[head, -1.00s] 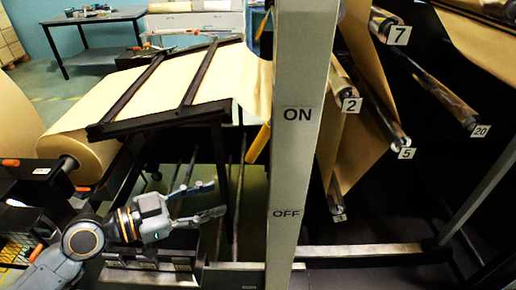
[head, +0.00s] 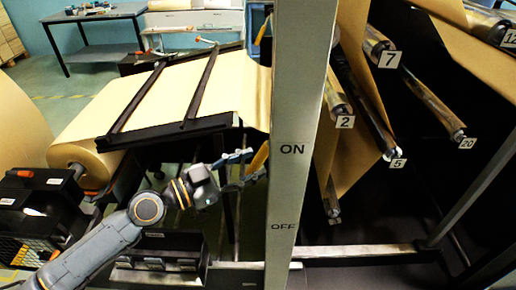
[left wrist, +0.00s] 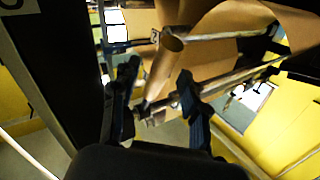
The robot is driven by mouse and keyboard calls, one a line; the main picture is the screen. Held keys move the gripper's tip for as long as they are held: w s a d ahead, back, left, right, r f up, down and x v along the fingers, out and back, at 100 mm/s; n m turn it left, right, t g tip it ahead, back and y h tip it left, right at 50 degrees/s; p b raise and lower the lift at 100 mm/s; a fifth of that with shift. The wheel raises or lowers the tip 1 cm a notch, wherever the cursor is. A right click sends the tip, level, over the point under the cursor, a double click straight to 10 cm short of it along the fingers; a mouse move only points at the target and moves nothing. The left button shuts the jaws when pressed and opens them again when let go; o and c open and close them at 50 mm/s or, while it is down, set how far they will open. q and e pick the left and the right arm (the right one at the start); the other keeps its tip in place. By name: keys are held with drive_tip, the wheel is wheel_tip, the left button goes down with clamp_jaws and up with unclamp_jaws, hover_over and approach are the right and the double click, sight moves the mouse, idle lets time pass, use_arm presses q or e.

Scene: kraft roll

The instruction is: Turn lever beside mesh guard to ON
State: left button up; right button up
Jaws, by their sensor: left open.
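A yellow lever handle (head: 259,157) sits at the left edge of a grey post, sloping down to the left. The post carries an ON label (head: 292,149) above an OFF label (head: 283,227). The handle is slightly below ON in the picture. My left gripper (head: 256,167) is open at the handle, its fingers pointing right. In the left wrist view, a tan-orange bar (left wrist: 164,66), which looks like the handle, shows between the open fingers (left wrist: 160,88). I cannot tell whether they touch it. My right gripper is not in view. I cannot clearly make out the mesh guard.
The grey post (head: 302,100) stands close to the left gripper. Kraft paper (head: 180,90) runs under a black frame behind the arm. Numbered rollers (head: 378,45) fill the right side. A black crate (head: 40,205) is at the left, and a table (head: 95,20) at the back.

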use_arm(q)
drive_tip(key=shift+p+x, duration=0.4)
drive_tip(key=shift+x, duration=1.05)
drive_tip(key=shift+c, duration=0.5)
clamp_jaws()
